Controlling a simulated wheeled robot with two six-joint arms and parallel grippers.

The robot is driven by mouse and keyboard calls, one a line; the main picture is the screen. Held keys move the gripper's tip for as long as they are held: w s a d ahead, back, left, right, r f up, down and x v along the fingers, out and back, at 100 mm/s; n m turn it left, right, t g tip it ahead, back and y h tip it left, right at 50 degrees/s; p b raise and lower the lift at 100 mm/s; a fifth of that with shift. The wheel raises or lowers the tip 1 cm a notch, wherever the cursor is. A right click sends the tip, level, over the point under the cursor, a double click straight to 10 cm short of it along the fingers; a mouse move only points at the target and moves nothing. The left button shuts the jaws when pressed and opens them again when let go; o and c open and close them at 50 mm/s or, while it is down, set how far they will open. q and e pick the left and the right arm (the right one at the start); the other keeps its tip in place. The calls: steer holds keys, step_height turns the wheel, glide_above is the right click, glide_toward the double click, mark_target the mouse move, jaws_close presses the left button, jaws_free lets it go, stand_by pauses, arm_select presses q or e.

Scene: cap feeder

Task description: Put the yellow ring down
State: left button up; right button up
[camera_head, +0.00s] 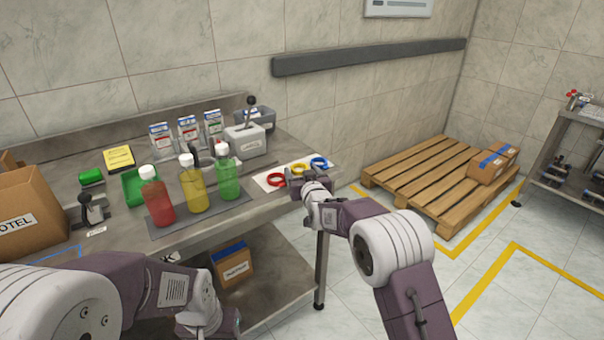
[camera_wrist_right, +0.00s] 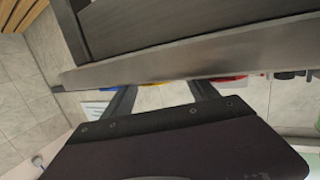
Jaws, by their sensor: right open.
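The yellow ring (camera_head: 299,168) lies on a white sheet (camera_head: 266,184) at the right end of the workbench, between the red ring (camera_head: 276,180) and the blue ring (camera_head: 319,162). My right gripper (camera_head: 297,187) is open at the front edge of the bench, just in front of the rings. In the right wrist view, a bit of the yellow ring (camera_wrist_right: 150,83) shows between the two fingers, mostly hidden by a grey band. Nothing is seen between the fingers close up. My left arm is at the bottom left, its fingers out of sight.
Red (camera_head: 158,203), yellow (camera_head: 194,190) and green (camera_head: 227,178) bottles stand on a dark mat left of the rings. A grey lever box (camera_head: 246,142) stands behind. A wooden pallet (camera_head: 425,175) is on the floor to the right. The floor before it is clear.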

arm_select(q)
steer(key=shift+r, duration=0.15)
arm_select(e)
steer(key=shift+s+r, duration=0.1)
arm_select(q)
steer(key=shift+r+p, duration=0.5)
steer(key=shift+p, duration=0.1)
arm_select(e)
steer(key=v, duration=0.9)
steer(key=shift+d, duration=0.15)
steer(key=s+d+f+m+g+h, duration=0.1)
steer(key=s+d+f+g+h, duration=0.1)
steer(key=s+d+f+g, duration=0.7)
arm_select(q)
steer(key=shift+o, duration=0.3)
steer(key=o, duration=0.4)
arm_select(e)
steer(key=s+d+f+g, duration=0.2)
steer(key=s, duration=0.6)
steer(key=s+d+f+m+g+h, duration=0.1)
steer(key=s+d+f, duration=0.1)
steer(key=s, duration=0.6)
steer(key=s+d+f+g, duration=0.2)
steer(key=s+d+f, duration=0.1)
steer(key=s, duration=0.5)
steer(key=shift+s+f+m+g, duration=0.3)
steer(key=shift+s+m, duration=0.05)
steer(key=shift+m, duration=0.05)
